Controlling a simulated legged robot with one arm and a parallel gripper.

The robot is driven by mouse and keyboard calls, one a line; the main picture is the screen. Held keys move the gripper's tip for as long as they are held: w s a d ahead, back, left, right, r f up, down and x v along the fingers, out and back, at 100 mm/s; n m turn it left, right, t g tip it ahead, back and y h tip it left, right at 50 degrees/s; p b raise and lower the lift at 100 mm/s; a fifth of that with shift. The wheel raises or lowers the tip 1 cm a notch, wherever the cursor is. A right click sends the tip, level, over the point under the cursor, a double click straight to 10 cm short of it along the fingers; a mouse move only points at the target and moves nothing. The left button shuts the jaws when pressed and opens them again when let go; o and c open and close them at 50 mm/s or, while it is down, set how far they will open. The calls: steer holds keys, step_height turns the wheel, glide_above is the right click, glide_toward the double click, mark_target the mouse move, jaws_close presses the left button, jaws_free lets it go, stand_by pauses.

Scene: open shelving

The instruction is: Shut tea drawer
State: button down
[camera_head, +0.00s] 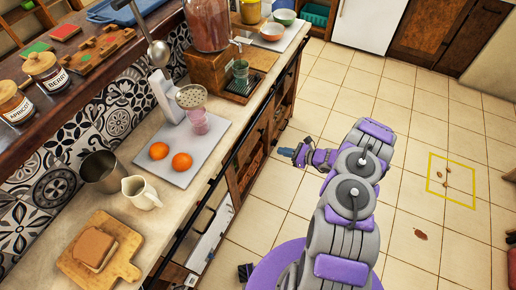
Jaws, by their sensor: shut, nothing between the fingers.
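My gripper (288,152) is small in the view, in front of the counter over the tiled floor. It looks shut and empty, and it appears clear of the counter fronts. The counter's front (245,165) has wooden drawers and compartments along its length, seen steeply from above. White panels (208,232) show in the lower part of the front. I cannot tell which drawer is the tea drawer, or how far any drawer stands out.
The worktop (130,185) holds a white board (208,148) with two oranges (182,161), a metal cup (104,171), a cream jug (141,192), and bread on a cutting board (75,265). A dark rail runs along the counter edge. The floor (420,120) to the right is mostly clear.

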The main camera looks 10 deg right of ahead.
mark_target(248, 141)
steer(key=b+x, duration=0.1)
steer(key=x, duration=0.3)
steer(key=b+x, duration=0.1)
steer(key=x, duration=0.4)
steer(key=b+x, duration=0.1)
steer(key=x, duration=0.3)
steer(key=shift+w+a+r, duration=0.1)
steer(key=shift+a+r, duration=0.2)
steer(key=shift+r, duration=0.05)
steer(key=shift+w+a, duration=0.25)
steer(key=shift+a, duration=0.4)
steer(key=shift+d, duration=0.15)
steer(key=shift+w+r, duration=0.1)
steer(key=shift+w+a, duration=0.4)
steer(key=shift+a, duration=0.2)
steer(key=shift+w+a, duration=0.4)
steer(key=shift+a, duration=0.25)
steer(key=shift+w+a+r, duration=0.1)
steer(key=shift+w+a, duration=0.05)
steer(key=shift+a, duration=0.15)
steer(key=shift+w+d+r, duration=0.1)
